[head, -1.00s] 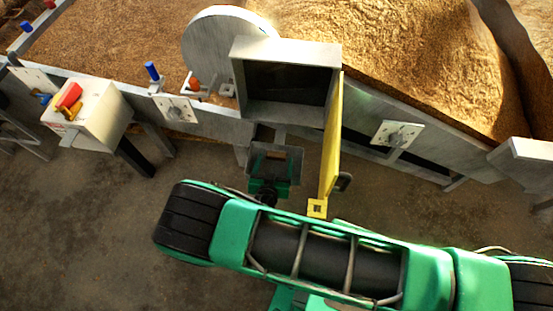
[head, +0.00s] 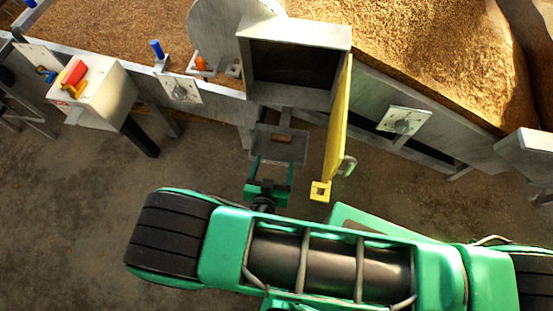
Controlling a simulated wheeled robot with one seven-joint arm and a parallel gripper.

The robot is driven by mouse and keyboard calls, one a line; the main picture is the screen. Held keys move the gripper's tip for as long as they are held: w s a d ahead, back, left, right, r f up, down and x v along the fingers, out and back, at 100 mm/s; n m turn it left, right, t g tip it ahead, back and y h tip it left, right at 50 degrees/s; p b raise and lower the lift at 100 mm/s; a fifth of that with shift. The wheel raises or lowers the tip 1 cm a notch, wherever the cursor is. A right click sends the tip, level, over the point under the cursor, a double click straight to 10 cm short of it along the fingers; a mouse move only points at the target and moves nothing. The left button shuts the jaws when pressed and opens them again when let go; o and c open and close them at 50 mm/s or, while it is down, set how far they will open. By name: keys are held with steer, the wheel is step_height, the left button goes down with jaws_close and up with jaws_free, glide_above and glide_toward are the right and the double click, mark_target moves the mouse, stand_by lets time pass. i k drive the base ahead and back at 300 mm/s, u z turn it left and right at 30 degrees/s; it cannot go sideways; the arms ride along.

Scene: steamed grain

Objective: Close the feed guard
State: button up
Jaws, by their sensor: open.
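The feed guard is a yellow panel (head: 338,120), seen nearly edge-on. It stands open at the right side of a grey box-like housing (head: 297,30) with a dark opening, and swings out toward me. My gripper (head: 272,164) is green, open and empty. It is low in front of the housing, left of the guard and apart from it. A grey chute-like tray (head: 279,144) lies just beyond the fingertips.
A control box with a red and yellow switch (head: 73,76) stands at the left. Grain (head: 440,60) fills the trough behind the grey wall. A plate with a knob (head: 403,121) is on the wall right of the guard. Floor is clear at the lower left.

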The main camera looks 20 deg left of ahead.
mark_target(335, 143)
steer(key=k, duration=1.5)
